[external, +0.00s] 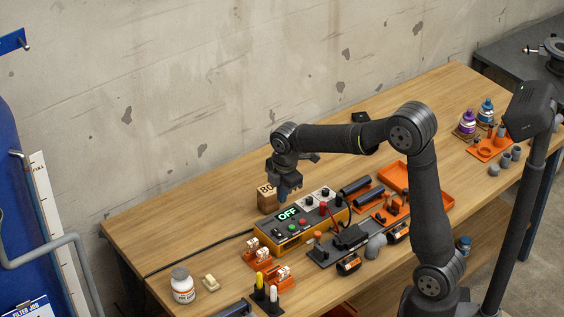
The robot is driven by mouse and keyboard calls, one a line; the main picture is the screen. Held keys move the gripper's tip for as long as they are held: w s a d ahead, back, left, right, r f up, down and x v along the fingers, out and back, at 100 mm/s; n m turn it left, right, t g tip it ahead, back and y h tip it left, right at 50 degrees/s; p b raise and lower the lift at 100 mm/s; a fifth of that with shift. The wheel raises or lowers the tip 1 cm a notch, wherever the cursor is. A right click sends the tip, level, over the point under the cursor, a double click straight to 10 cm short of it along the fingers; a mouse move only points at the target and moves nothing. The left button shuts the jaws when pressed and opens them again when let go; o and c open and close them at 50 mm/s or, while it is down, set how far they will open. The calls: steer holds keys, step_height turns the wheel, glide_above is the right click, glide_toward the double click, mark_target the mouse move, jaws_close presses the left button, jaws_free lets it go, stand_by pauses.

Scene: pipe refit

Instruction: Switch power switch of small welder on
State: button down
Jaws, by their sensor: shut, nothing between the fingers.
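The small welder (300,220) is a yellow and dark box near the middle of the workbench. Its lit display (287,214) reads OFF in green. Small green and red controls and dark knobs show on its top panel, too small to tell which is the power switch. My gripper (289,197) points down just above the back left edge of the welder, beside the display. It is shut and empty. I cannot tell whether its fingertips touch the welder.
A wooden block (267,198) stands close behind the welder's left end. Dark pipes (356,188) and an orange tray (428,190) lie to the right. Orange holders (259,258) sit in front. A white jar (182,285) stands front left. The bench's left part is mostly clear.

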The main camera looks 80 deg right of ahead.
mark_target(276, 230)
steer(key=shift+w+d, duration=0.3)
steer(key=shift+d, duration=0.1)
steer(key=f, duration=0.4)
steer(key=w+d+f, duration=0.1)
steer(key=f, duration=0.8)
steer(key=shift+w+d+f, duration=0.2)
steer(key=shift+f, duration=0.2)
steer(key=shift+f, duration=0.1)
steer(key=shift+w+d+f, duration=0.1)
steer(key=shift+d+f, duration=0.05)
steer(key=shift+f, duration=0.05)
